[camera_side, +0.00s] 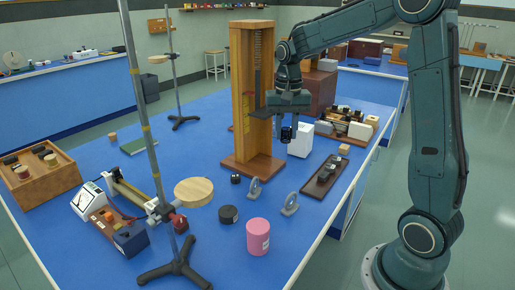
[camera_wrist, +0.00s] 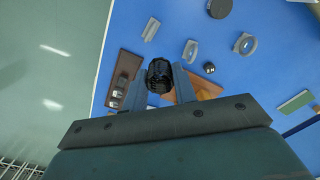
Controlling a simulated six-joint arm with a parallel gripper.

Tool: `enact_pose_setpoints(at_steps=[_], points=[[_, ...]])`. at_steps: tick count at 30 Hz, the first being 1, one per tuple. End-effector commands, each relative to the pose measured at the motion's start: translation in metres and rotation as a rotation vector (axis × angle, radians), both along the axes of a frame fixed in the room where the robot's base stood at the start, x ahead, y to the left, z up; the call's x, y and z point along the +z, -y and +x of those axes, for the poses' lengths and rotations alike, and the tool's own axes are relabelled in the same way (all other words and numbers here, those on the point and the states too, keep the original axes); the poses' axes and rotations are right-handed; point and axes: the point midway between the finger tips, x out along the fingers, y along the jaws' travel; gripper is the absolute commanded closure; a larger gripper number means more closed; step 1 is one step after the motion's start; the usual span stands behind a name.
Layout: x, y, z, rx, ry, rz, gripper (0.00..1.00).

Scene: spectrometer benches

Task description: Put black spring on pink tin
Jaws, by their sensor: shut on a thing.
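My gripper (camera_side: 289,131) is above the blue bench, in front of the tall wooden stand's right side. It is shut on a small black spring (camera_wrist: 160,76), which sits between the two fingertips in the wrist view. The spring also shows as a dark piece at the fingertips in the side view (camera_side: 287,134). The pink tin (camera_side: 258,237) stands upright on the bench near its front edge, below my gripper in the side picture and apart from it.
The tall wooden stand (camera_side: 243,100) rises close to my gripper. A metal pole stand (camera_side: 152,130) rises at left. A white box (camera_side: 300,141) stands behind my gripper.

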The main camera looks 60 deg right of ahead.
Motion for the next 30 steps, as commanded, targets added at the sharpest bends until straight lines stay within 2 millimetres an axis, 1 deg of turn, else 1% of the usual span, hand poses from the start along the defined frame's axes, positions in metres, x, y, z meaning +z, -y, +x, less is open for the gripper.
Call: enact_pose_setpoints(at_steps=[1, 3, 12, 15, 18, 21, 25, 30], points=[[0.004, -0.016, 0.001, 0.015, 0.001, -0.001, 0.94], [0.009, -0.034, 0.002, 0.024, 0.002, -0.001, 0.94], [0.026, -0.11, -0.006, 0.065, 0.001, 0.0, 0.94], [0.031, -0.131, -0.012, 0.077, 0.001, 0.0, 0.94], [0.035, -0.147, -0.017, 0.085, 0.001, 0.0, 0.94], [0.037, -0.158, -0.021, 0.091, 0.001, 0.0, 0.94], [0.039, -0.165, -0.024, 0.093, 0.0, 0.0, 0.94], [0.039, -0.167, -0.025, 0.093, 0.0, 0.0, 0.94]])
